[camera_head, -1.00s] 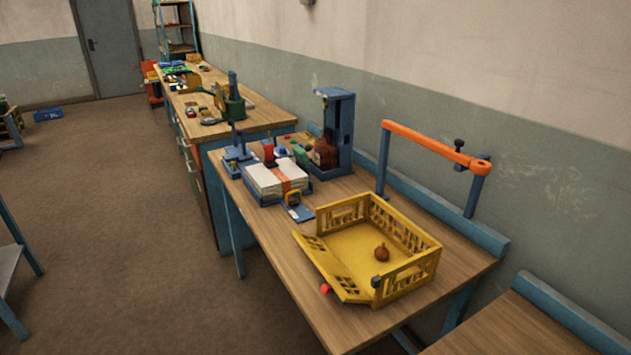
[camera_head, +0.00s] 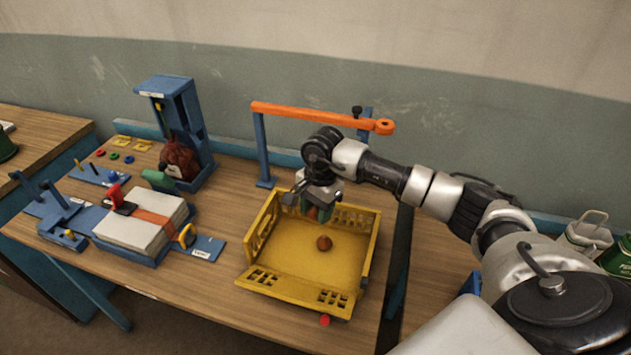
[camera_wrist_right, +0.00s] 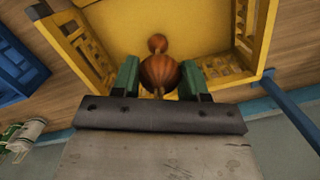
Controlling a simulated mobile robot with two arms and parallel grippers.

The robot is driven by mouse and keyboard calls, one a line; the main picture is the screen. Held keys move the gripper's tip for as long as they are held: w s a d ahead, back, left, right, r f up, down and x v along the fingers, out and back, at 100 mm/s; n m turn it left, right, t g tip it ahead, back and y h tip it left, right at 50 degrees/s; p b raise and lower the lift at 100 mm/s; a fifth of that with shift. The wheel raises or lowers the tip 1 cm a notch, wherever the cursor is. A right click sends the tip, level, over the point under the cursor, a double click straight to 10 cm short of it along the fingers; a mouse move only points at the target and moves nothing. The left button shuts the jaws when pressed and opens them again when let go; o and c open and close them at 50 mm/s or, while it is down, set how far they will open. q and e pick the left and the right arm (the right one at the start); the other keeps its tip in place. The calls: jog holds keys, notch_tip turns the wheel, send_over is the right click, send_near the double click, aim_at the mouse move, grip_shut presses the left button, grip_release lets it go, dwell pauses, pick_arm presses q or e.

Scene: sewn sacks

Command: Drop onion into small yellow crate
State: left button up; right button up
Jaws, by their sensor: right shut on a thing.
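The small yellow crate (camera_head: 355,265) stands on the wooden workbench, its front side folded down. A brown onion (camera_head: 324,243) lies on the crate floor; it also shows in the right wrist view (camera_wrist_right: 157,42), beyond the held one. My right gripper (camera_head: 318,213) is over the back part of the crate, pointing down. It is shut on another brown onion (camera_wrist_right: 159,72), which sits between the two green fingers in the right wrist view. In the head view the gripper mostly hides this onion. My left gripper is not in view.
An orange bar on blue posts (camera_head: 315,115) stands behind the crate. A blue press-like stand (camera_head: 180,120) and a white stack with an orange band (camera_head: 145,220) are to the left. A small red ball (camera_head: 325,320) lies at the bench's front edge.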

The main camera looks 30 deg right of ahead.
pick_arm(q)
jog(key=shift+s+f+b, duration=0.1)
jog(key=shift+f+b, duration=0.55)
jog(key=shift+b, duration=0.5)
pick_arm(e)
jog(key=shift+m, duration=0.9)
jog(key=f, duration=0.2)
jog(key=d+f, duration=0.2)
jog(key=f, duration=0.1)
jog(key=shift+w+d+f, duration=0.25)
jog(key=shift+w+f, duration=0.05)
jog(key=shift+f, duration=0.05)
jog(key=o, duration=1)
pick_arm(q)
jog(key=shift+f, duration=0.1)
pick_arm(e)
jog(key=shift+r, duration=0.15)
pick_arm(q)
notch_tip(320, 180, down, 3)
jog(key=b, duration=0.3)
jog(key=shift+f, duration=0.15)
pick_arm(e)
jog(key=r, duration=0.3)
jog(key=d+r, duration=0.1)
jog(key=r, duration=0.6)
jog(key=shift+w+d+r, duration=0.1)
jog(key=shift+d+r, duration=0.05)
jog(key=shift+r, duration=0.1)
